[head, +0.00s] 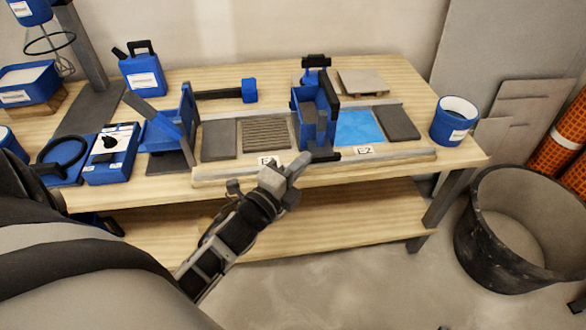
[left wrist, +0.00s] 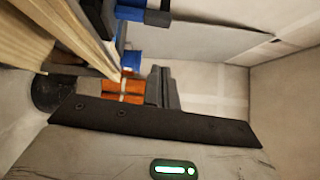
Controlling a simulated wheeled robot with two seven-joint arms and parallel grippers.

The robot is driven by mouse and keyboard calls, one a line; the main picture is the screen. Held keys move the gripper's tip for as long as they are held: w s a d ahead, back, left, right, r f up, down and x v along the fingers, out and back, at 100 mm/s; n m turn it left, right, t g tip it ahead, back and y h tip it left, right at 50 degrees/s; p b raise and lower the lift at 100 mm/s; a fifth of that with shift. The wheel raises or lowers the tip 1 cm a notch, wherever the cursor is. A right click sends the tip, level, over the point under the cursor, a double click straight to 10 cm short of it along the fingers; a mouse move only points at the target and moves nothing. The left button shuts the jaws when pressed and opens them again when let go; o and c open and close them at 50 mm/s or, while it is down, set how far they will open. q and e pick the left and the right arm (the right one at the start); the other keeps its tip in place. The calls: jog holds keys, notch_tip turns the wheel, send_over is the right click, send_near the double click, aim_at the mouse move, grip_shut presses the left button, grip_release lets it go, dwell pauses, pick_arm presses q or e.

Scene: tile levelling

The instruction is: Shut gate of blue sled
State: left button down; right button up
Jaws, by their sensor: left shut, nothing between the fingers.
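The blue sled (head: 309,112) stands upright across the tile bed on the workbench, between the ribbed grey area and the bright blue patch. It has a dark inner face and a black upright part on its right side. A short black bar (head: 326,158) sticks out near its front foot. I cannot tell how far the gate is open. My left gripper (head: 294,167) is shut and empty, just in front of the bed's front rail, close to the black bar; contact is unclear. In the left wrist view, blue and black parts (left wrist: 130,13) show at the top edge. My right gripper is out of view.
Labels mark the front rail (head: 400,158). A blue bucket (head: 456,120) stands at the bench's right end. Blue tools and a blue canister (head: 142,76) stand left and behind. A black tub (head: 520,230) and orange rolls (head: 568,140) are on the floor at right.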

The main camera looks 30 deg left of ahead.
pick_arm(q)
jog(key=shift+s+a, duration=0.1)
jog(key=shift+s, duration=1.1)
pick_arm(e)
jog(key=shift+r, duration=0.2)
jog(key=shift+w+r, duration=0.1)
